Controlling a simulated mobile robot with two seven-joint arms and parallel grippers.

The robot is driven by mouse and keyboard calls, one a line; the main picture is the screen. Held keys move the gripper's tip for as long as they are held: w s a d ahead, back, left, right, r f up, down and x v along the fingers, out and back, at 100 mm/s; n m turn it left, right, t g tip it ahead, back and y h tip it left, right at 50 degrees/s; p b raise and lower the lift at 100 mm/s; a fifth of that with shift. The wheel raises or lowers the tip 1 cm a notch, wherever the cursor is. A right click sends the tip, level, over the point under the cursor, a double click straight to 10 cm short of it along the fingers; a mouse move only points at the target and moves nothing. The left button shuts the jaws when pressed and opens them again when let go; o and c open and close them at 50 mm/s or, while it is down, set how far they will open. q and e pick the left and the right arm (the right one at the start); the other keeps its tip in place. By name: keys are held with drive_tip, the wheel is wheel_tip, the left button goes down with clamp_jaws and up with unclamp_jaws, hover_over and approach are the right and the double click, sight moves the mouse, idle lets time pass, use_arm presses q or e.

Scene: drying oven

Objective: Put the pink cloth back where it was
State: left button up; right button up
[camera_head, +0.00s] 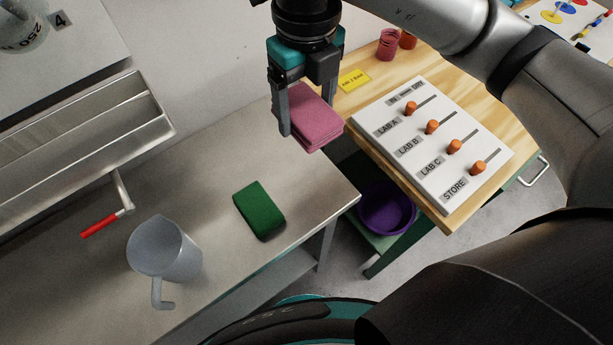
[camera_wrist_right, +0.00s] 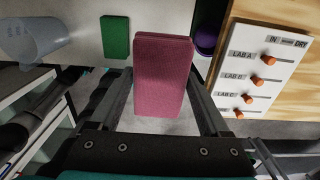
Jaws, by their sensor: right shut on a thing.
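The pink cloth (camera_head: 309,118) is a folded block held between the fingers of my right gripper (camera_head: 306,110). In the head view it hangs above the right end of the metal bench, near the wall. In the right wrist view the pink cloth (camera_wrist_right: 163,75) fills the space between the fingers of my right gripper (camera_wrist_right: 165,100). The gripper is shut on it. A green block, like a folded cloth or sponge (camera_head: 259,210), lies on the metal bench below and left of the gripper; it also shows in the right wrist view (camera_wrist_right: 115,36). My left gripper is not in view.
A grey jug (camera_head: 165,250) stands on the metal bench (camera_head: 220,160), near a red-handled lever (camera_head: 100,224). A white slider panel (camera_head: 430,145) with orange knobs lies on the wooden top at right. A purple bowl (camera_head: 386,208) sits lower, in the gap. Bench around the green block is clear.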

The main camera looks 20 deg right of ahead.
sight(307, 183)
wheel_tip(307, 183, down, 19)
drive_tip(key=b, duration=0.3)
drive_tip(key=shift+f+b, duration=0.2)
drive_tip(key=shift+b, duration=0.1)
drive_tip(key=o, duration=0.9)
drive_tip(key=shift+f, duration=0.2)
drive_tip(key=shift+c, duration=0.2)
drive_tip(key=o, duration=0.3)
drive_tip(key=shift+r, duration=0.1)
drive_tip(key=shift+r, duration=0.15)
wheel_tip(307, 183, up, 12)
drive_tip(key=p, duration=0.1)
drive_tip(key=shift+p, duration=0.4)
